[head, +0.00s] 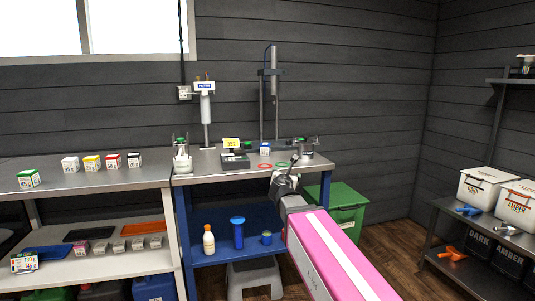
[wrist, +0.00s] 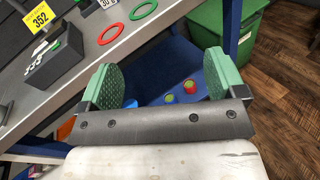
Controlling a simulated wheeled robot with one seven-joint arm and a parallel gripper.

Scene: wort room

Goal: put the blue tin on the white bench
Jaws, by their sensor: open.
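A small white block with a blue top (head: 265,148), which looks like the blue tin, stands towards the back of the blue-legged bench (head: 213,177). Part of a white labelled block shows at the top edge of the wrist view; I cannot tell if it is the same one. The bench at left (head: 100,182), with a pale frame and grey top, looks like the white bench. My gripper (head: 285,179) is at the front edge of the blue-legged bench, apart from the tin. In the wrist view its green pads are wide apart with nothing between them (wrist: 160,85).
Red (head: 265,166) and green (head: 282,165) rings lie near my gripper. A black device (head: 235,161) with a yellow sign stands left of them. Green, white, yellow, red and black-topped blocks line the left bench. A green bin (head: 347,203) stands at right.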

